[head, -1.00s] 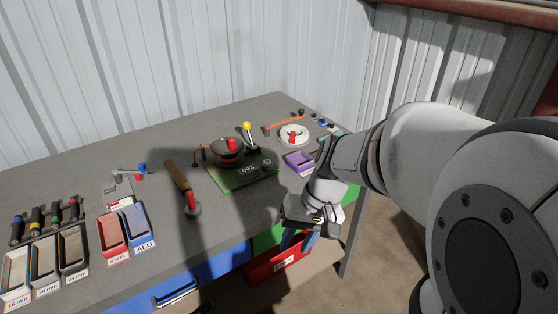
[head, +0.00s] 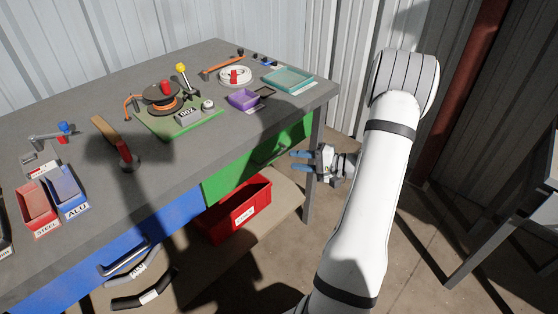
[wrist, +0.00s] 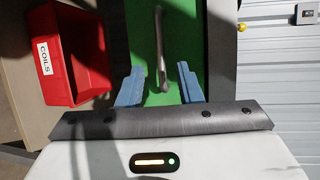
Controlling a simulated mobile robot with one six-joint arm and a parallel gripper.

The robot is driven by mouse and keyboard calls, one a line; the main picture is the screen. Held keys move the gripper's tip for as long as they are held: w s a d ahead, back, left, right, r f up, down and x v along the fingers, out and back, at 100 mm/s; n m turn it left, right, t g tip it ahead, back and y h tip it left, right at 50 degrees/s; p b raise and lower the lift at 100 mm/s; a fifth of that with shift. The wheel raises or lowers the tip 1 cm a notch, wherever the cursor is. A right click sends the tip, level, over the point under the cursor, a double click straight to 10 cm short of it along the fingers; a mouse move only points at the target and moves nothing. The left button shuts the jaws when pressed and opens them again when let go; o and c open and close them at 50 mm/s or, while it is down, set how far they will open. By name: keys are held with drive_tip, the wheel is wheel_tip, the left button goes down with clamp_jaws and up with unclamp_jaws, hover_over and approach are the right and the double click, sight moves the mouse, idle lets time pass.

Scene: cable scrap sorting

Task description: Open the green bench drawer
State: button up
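The green bench drawer (head: 228,178) is under the right part of the bench top, its front looking flush with the bench. It also fills the middle of the wrist view (wrist: 140,25). Its grey bar handle (wrist: 160,50) shows there, running away from the gripper between the lines of the two blue fingers. My gripper (head: 294,161) is open and empty, in front of the drawer's right part. In the wrist view the gripper (wrist: 159,70) has its fingers apart on either side of the handle's near end. I cannot tell whether they touch it.
A red bin (head: 235,212) labelled COILS in the wrist view (wrist: 75,50) stands on the lower shelf below the drawer. A blue drawer (head: 150,235) is to the left. A bench leg (head: 310,185) is close to my gripper.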

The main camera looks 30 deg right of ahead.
sight(275, 157)
drive_tip(key=x, duration=0.7)
drive_tip(key=shift+c, duration=0.3)
clamp_jaws()
